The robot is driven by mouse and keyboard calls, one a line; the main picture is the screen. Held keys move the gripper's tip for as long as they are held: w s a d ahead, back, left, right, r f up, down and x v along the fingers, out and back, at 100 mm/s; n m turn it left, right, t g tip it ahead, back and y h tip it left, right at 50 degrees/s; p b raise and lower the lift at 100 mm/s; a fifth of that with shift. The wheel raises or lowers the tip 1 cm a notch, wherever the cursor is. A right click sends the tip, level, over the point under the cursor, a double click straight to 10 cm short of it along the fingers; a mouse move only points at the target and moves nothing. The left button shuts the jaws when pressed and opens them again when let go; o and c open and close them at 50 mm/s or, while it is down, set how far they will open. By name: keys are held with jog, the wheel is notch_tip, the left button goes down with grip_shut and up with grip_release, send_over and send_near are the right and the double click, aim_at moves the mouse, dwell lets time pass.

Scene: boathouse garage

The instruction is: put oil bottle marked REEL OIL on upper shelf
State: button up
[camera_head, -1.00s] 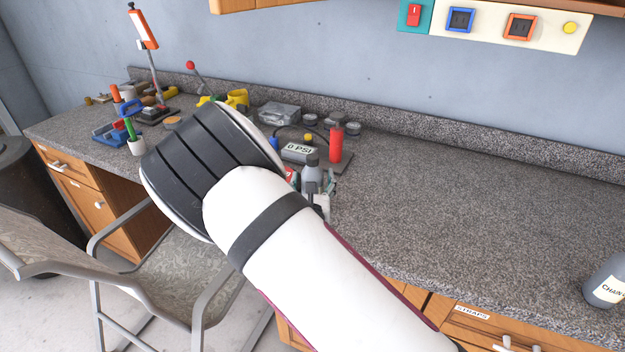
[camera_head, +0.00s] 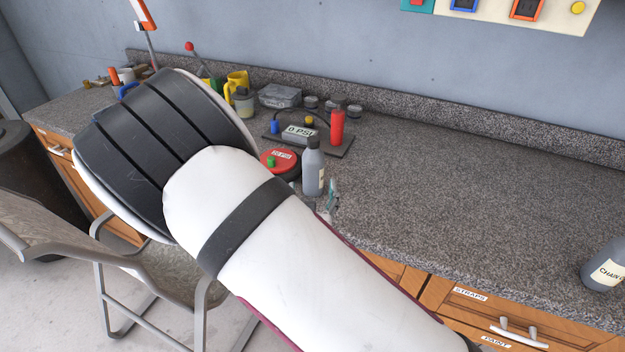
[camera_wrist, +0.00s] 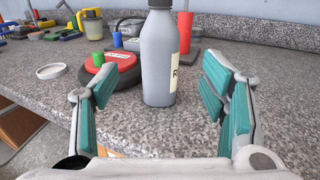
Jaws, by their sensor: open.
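The grey oil bottle (camera_head: 313,172) with a dark cap stands upright on the granite counter. In the wrist view the bottle (camera_wrist: 158,62) stands ahead, between and beyond the open fingers. Its pale label is turned to the right, and only the start of its marking, an "R", shows. My gripper (camera_wrist: 162,108) is open and empty, with teal pads either side, apart from the bottle. In the head view my arm hides most of the gripper; one teal fingertip (camera_head: 332,196) shows beside the bottle. I see no upper shelf I can be sure of.
A red round gauge (camera_head: 281,162) with a green knob sits just left of the bottle. Behind stand a "0 PSI" device (camera_head: 299,133) and a red cylinder (camera_head: 337,126). A "CHAIN" bottle (camera_head: 606,265) stands far right. The counter between is clear. A chair (camera_head: 165,275) is in front.

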jog(key=shift+s, duration=0.35)
